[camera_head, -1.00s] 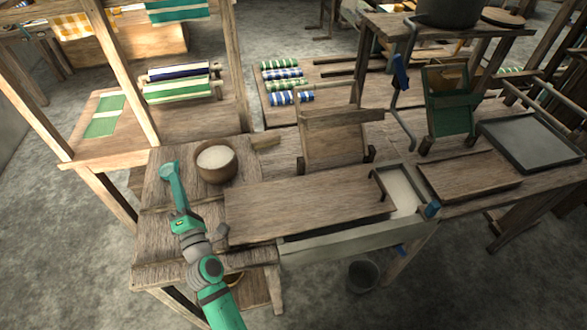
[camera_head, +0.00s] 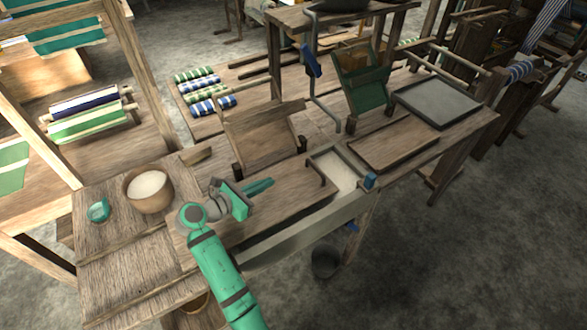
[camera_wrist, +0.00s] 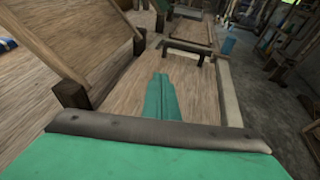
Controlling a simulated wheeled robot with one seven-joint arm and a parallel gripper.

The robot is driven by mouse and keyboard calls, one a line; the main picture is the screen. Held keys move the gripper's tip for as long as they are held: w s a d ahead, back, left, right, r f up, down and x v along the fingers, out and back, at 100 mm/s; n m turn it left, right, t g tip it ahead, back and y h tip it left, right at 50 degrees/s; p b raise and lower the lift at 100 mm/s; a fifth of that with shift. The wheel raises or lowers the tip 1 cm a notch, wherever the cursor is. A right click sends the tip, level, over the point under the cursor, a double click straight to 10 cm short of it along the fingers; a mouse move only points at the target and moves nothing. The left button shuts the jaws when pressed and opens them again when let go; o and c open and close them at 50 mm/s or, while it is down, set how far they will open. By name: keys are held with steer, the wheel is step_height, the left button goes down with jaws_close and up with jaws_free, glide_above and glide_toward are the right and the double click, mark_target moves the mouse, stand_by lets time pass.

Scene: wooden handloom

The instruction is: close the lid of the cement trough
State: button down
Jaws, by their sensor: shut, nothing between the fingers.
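The cement trough (camera_head: 300,231) is a long grey box on the wooden bench. Its flat wooden lid (camera_head: 290,200) covers most of the top, leaving the right end open with pale contents (camera_head: 340,172) showing. A dark bar handle (camera_head: 316,171) stands near the lid's right end; in the wrist view the handle (camera_wrist: 188,48) is ahead of the fingers. My gripper (camera_head: 272,183) is shut and empty, over the lid left of the handle, fingers pointing toward the right. The shut green fingers (camera_wrist: 163,98) show against the lid in the wrist view; whether they touch it I cannot tell.
A tilted wooden board (camera_head: 262,138) on posts stands just behind the lid. A bowl of white material (camera_head: 149,189) and a small teal dish (camera_head: 98,210) sit at left. A blue piece (camera_head: 370,181) is at the trough's right end. A wooden tray (camera_head: 393,143) lies beyond.

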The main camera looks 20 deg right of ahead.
steer(key=shift+d+f, duration=0.1)
steer(key=shift+d, duration=0.55)
glide_toward(305, 165)
steer(key=x, duration=0.5)
steer(key=shift+s, duration=0.1)
steer(key=shift+w+d, duration=0.25)
steer(key=shift+d, duration=0.25)
